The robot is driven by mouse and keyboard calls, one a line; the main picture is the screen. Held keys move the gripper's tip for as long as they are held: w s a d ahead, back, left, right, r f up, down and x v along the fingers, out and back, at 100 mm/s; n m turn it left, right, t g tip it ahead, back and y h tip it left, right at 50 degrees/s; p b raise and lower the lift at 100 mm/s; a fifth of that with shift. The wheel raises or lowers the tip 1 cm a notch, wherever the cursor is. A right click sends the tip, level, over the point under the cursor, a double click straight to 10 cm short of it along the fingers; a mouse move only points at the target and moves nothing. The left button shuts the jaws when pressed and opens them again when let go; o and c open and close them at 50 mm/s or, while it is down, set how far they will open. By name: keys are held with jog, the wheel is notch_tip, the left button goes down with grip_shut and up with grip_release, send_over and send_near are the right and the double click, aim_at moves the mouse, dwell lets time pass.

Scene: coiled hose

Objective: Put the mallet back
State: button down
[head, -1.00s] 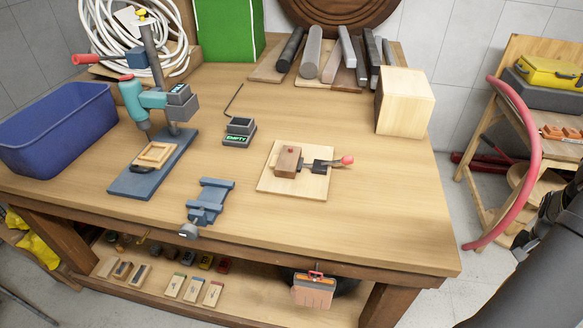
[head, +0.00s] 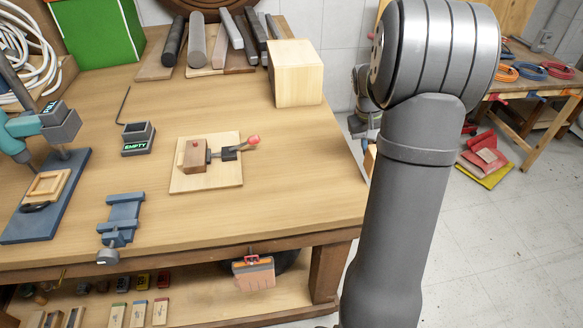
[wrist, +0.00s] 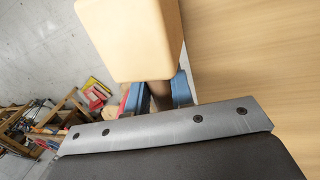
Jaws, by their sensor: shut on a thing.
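In the wrist view, a mallet with a pale wooden head (wrist: 130,40) and a brown handle (wrist: 160,103) is held by my gripper (wrist: 160,93). The blue fingers are shut on the handle, just below the head. The bench top lies to the right of the head in that view and the floor to the left. In the head view my arm stands at the right edge of the bench; its gripper cannot be made out there. A small wood-coloured patch shows beside the arm, too hidden to identify.
The workbench (head: 300,195) bears a pale wooden block (head: 297,80), a clamp on a board (head: 205,183), a small box reading EMPTY (head: 138,140), a blue vise (head: 122,215) and a drill press (head: 40,215). Bars lie behind. Open bench top lies right of the clamp board.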

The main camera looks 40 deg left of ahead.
jog(key=s+a+r+n+t, duration=0.1)
jog(key=s+a+r+n, duration=0.4)
jog(key=s+a+r, duration=0.45)
jog(key=shift+y, duration=0.3)
jog(key=a+f, duration=0.2)
jog(key=a, duration=0.2)
jog(key=s+a+f, duration=0.1)
jog(key=a+f, duration=0.2)
jog(key=a, duration=0.1)
jog(key=a+f, duration=0.3)
jog(key=a, duration=0.1)
jog(key=shift+s+a+f, duration=0.1)
jog(key=shift+s+a, duration=0.05)
jog(key=shift+a, duration=0.05)
jog(key=shift+s+a+f, duration=0.1)
jog(key=shift+a+f, duration=0.2)
jog(key=shift+s+a+x, duration=0.1)
jog(key=shift+s+x, duration=0.1)
jog(key=shift+x, duration=0.75)
jog(key=shift+s+a+x, duration=0.1)
jog(key=shift+s+x, duration=0.05)
jog(key=shift+x, duration=0.75)
jog(key=shift+f, duration=0.2)
jog(key=c, duration=1.3)
grip_release()
jog(key=shift+o, duration=0.2)
jog(key=v, duration=1.2)
